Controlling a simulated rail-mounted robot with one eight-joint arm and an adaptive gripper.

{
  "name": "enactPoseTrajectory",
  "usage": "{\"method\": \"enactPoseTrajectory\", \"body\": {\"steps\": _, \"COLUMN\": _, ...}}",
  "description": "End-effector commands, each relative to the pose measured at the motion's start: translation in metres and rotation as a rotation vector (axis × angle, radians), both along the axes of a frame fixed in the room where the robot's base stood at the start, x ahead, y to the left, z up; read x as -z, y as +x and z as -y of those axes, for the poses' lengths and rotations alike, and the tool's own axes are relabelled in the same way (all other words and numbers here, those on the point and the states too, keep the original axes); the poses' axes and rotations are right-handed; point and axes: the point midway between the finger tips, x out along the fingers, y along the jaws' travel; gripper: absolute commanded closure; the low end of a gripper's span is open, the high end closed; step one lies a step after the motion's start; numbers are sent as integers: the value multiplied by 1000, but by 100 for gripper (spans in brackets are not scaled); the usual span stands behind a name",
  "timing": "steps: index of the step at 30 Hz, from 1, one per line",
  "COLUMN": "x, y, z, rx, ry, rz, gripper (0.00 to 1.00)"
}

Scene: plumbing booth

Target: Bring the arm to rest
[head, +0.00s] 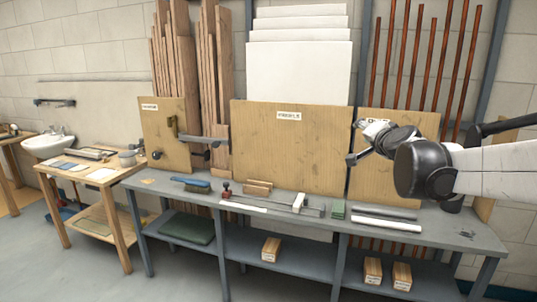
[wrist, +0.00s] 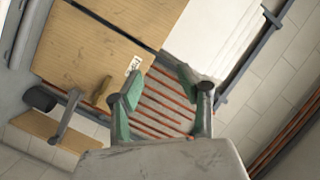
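My gripper (head: 355,140) is at the end of my arm, which reaches in from the right in the head view. It hangs in the air above the grey workbench (head: 461,236), in front of the right-hand wooden panel (head: 398,178). In the wrist view my gripper (wrist: 161,84) shows two green-padded fingers spread apart, with nothing between them. Behind the fingers are wooden panels (wrist: 85,55) and copper-coloured pipes (wrist: 158,115).
Copper-coloured pipes (head: 415,60) stand behind. A wooden table (head: 99,175) and a sink (head: 48,144) are at left. The foreground floor is clear.

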Motion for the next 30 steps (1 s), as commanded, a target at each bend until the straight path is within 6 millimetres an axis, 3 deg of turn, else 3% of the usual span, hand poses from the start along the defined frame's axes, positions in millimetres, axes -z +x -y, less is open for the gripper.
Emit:
{"method": "enactPoseTrajectory", "body": {"steps": 6, "x": 26, "y": -81, "z": -51, "rx": -147, "ry": -169, "rz": -143, "gripper": 64}}
{"method": "enactPoseTrajectory", "body": {"steps": 13, "x": 72, "y": -172, "z": -84, "rx": -275, "ry": -348, "rz": -310, "gripper": 64}}
{"method": "enactPoseTrajectory", "body": {"steps": 18, "x": 115, "y": -243, "z": -93, "rx": -351, "ry": -480, "rz": -444, "gripper": 64}}
{"method": "enactPoseTrajectory", "body": {"steps": 24, "x": 168, "y": -323, "z": -89, "rx": -417, "ry": -628, "rz": -606, "gripper": 64}}
{"method": "enactPoseTrajectory", "body": {"steps": 30, "x": 205, "y": -376, "z": -78, "rx": -446, "ry": -729, "rz": -723, "gripper": 64}}
